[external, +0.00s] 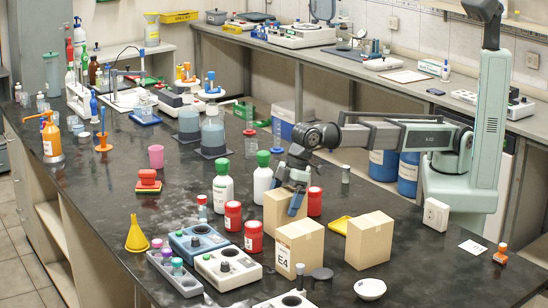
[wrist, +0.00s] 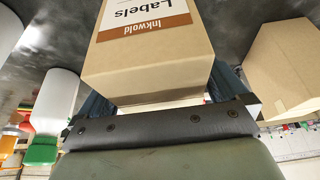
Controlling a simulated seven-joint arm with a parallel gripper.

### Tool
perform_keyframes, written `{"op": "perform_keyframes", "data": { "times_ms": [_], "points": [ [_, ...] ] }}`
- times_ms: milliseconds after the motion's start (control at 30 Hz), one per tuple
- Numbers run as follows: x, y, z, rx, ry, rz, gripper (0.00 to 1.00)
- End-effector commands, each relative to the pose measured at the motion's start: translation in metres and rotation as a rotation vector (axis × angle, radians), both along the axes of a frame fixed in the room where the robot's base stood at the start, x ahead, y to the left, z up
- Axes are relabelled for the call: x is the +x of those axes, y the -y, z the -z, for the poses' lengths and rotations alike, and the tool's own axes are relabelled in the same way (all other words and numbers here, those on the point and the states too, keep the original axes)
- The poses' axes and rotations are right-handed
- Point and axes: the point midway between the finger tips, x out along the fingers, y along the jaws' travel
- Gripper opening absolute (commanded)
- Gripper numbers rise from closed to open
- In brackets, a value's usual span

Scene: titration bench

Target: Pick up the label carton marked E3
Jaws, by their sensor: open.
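Three cardboard cartons stand on the dark bench; no E3 mark can be read on any of them. The rear carton (external: 278,216) is under my gripper (external: 286,193). The front carton (external: 301,240) reads E4. The right carton (external: 370,239) shows no readable mark. In the wrist view, a carton with an "Inkwold Labels" label (wrist: 150,62) stands between my open fingers, its lower label part cut off by the frame. Another carton (wrist: 285,65) is at the right there. Whether the fingers touch the carton I cannot tell.
A yellow tray (external: 341,225) lies between the rear and right cartons. Grey instruments (external: 228,267) and a white dish (external: 370,288) are near the front. The bench right of the cartons is mostly clear.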

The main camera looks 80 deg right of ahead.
Motion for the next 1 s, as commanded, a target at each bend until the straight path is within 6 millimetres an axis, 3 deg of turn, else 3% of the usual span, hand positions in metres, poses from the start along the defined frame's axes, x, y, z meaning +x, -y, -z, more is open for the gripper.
{"op": "perform_keyframes", "data": {
  "times_ms": [500,1000],
  "points": [
    [0.0,0.0,0.0028,0.0,0.0,0.0,1.0],
    [0.0001,0.0,0.0028,0.0,0.0,0.0,0.52]
  ]
}}
